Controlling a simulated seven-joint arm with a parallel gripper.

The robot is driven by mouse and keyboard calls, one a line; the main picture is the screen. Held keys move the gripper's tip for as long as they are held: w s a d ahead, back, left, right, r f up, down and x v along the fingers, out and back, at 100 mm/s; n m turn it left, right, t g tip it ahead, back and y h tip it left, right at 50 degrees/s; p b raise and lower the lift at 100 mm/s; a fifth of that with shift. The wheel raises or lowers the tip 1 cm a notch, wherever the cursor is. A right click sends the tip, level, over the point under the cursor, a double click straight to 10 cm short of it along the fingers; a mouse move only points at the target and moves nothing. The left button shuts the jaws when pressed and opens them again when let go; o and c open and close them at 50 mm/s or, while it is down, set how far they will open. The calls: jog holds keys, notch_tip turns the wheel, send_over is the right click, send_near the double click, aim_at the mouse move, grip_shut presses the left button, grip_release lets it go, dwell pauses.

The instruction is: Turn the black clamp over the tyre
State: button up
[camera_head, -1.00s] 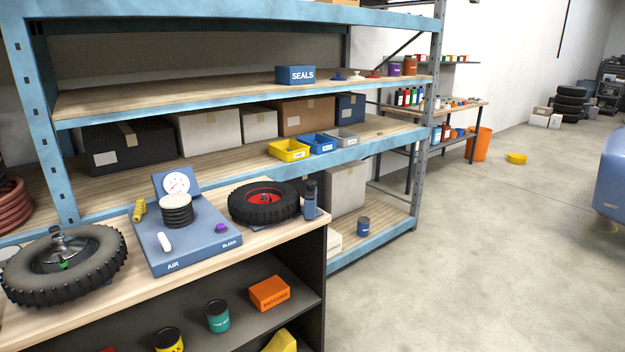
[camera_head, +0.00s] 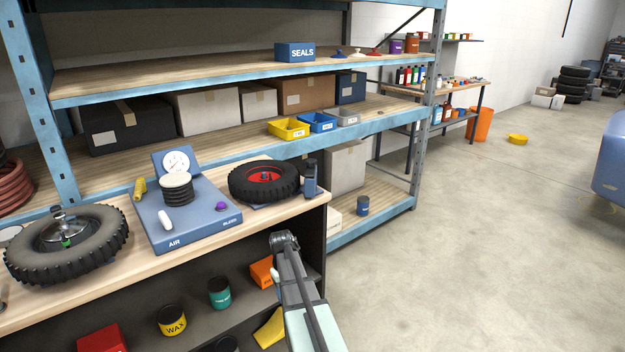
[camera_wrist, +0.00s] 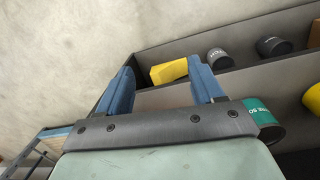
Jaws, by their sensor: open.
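The tyre with a red hub (camera_head: 264,180) lies flat near the right end of the workbench. A dark upright piece (camera_head: 310,178), probably the black clamp, stands at the tyre's right side and not over it. My gripper (camera_wrist: 160,73) shows in the wrist view with two blue fingers spread apart and nothing between them. It is away from the tyre and clamp, which are out of the wrist view. In the head view, part of my arm rises from the bottom, in front of the bench's right end; the fingers cannot be made out there.
A blue air console (camera_head: 190,222) with a gauge and a second tyre (camera_head: 66,244) stand left on the bench (camera_head: 115,290). The bench's lower shelf holds a teal can (camera_head: 219,292), a wax tin (camera_head: 172,320) and an orange box (camera_head: 262,271). Open floor (camera_head: 450,260) lies right.

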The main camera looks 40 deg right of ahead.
jog(key=w+d+r+t, duration=0.1)
jog(key=w+d+r, duration=0.3)
jog(key=d+r, duration=0.65)
jog(key=n+t, duration=0.2)
jog(key=t, duration=0.2)
send_near(311, 160)
jog(key=shift+y, duration=0.3)
jog(key=x, duration=0.8)
jog(key=shift+s+d, duration=0.1)
jog(key=shift+d, duration=0.1)
grip_shut()
